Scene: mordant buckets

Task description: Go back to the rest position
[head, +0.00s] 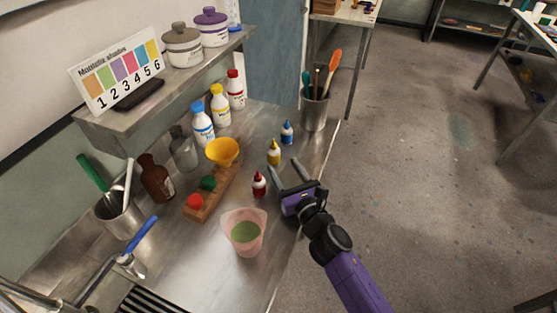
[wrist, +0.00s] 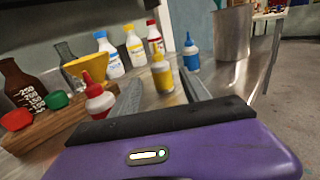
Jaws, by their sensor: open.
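My gripper (head: 289,177) is open over the right edge of the metal counter, with two grey fingers pointing toward the back and nothing between them in the head view. In the wrist view the dark finger bases and purple gripper body fill the bottom. A small red bottle (head: 259,185) stands just left of the fingers; it also shows in the wrist view (wrist: 98,100). A small yellow bottle (head: 273,153) stands beyond the fingertips, and a small blue bottle (head: 287,132) stands behind it. A pink translucent beaker with green liquid (head: 246,232) stands in front of the gripper, to the left.
A wooden block (head: 211,197) with red and green stoppers and a yellow funnel (head: 222,152) stands left of the bottles. A metal tool pot (head: 314,110) stands at the back right. A shelf (head: 165,85) holds lidded pots and a shade chart. Floor at the right is clear.

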